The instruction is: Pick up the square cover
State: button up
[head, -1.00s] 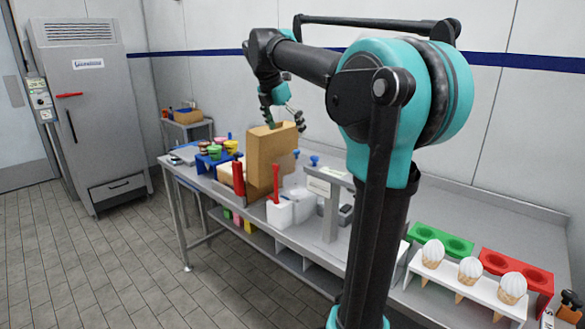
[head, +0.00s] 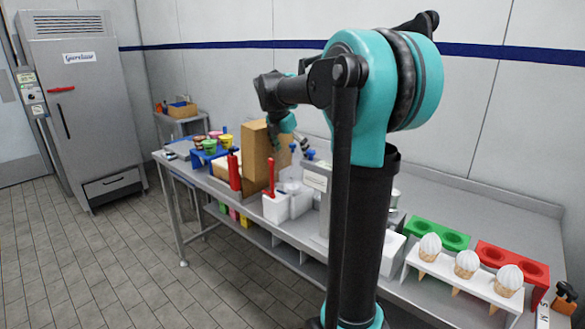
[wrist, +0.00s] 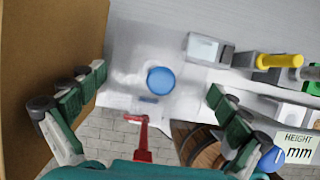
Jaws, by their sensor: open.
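A pale, see-through square cover (wrist: 128,78) with a round blue knob (wrist: 160,80) lies below my gripper in the wrist view. My gripper (wrist: 157,88) is open and empty, with one green-and-black finger on each side of the knob. The fingers look apart from the knob; how high they are above it is hard to tell. In the head view, my gripper (head: 286,140) hangs just right of the tall cardboard box (head: 255,152), partly hidden by it. Small blue knobs show near it there, but which one belongs to the square cover is unclear.
The cardboard box also stands close at the left in the wrist view (wrist: 45,45). A red handle (wrist: 141,140) and a wooden tub (wrist: 198,145) are near. White containers (head: 275,207) stand in front. A cone holder (head: 465,278) sits far right.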

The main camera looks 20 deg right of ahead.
jog(key=x, duration=0.4)
jog(key=shift+w+d+f, duration=0.2)
jog(key=shift+w+f, duration=0.05)
jog(key=shift+f, duration=0.05)
jog(key=shift+c, duration=0.6)
jog(key=c, duration=0.8)
jog(key=shift+r, duration=0.15)
